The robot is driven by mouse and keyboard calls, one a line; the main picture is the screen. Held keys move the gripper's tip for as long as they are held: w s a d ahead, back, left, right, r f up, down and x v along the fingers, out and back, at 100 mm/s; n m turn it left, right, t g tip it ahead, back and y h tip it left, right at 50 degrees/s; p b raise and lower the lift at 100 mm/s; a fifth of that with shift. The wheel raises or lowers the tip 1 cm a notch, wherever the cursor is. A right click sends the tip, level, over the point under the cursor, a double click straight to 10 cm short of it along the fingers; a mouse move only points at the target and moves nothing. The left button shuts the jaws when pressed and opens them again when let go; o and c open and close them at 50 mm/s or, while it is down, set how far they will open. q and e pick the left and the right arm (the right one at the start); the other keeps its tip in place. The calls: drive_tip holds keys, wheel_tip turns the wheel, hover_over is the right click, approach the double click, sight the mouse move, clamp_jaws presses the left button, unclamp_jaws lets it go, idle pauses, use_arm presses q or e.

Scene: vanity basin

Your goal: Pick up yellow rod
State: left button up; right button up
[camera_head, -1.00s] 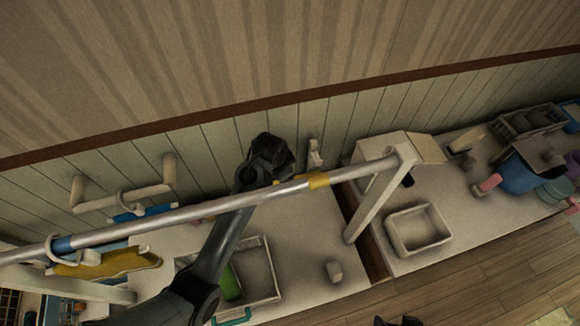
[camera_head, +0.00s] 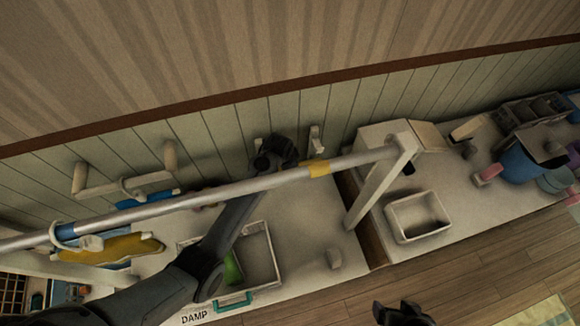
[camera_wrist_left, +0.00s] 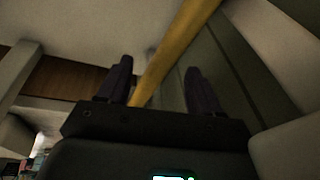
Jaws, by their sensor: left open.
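A yellow rod (camera_wrist_left: 178,45) shows in the left wrist view. It runs diagonally from the top edge down between the two dark fingers of my left gripper (camera_wrist_left: 158,68). The fingers are apart, one on each side of it, and I cannot tell whether either touches it. In the head view my left gripper (camera_head: 275,152) is by the panelled wall, just above a long silver bar.
The silver bar (camera_head: 210,200) crosses above the counter to a white post (camera_head: 380,190). A white tray (camera_head: 262,262) with a green thing lies below my left arm. A small basin (camera_head: 418,218) is at right. White wall hooks (camera_head: 316,138) flank my left gripper.

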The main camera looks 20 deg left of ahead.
use_arm(q)
drive_tip(key=shift+w+f, duration=0.15)
drive_tip(key=shift+f, duration=0.4)
drive_tip(key=shift+c, duration=0.3)
clamp_jaws()
drive_tip(key=shift+r, duration=0.15)
drive_tip(key=shift+r, duration=0.5)
drive_tip(key=r, duration=0.3)
drive_tip(key=shift+d, duration=0.35)
drive_tip(key=s+d+r+b, duration=0.1)
drive_tip(key=s+d+r, duration=0.3)
drive_tip(key=d, duration=0.6)
drive_tip(key=shift+d+r+b, duration=0.2)
drive_tip(key=shift+r+b, duration=0.2)
drive_tip(key=shift+r, duration=1)
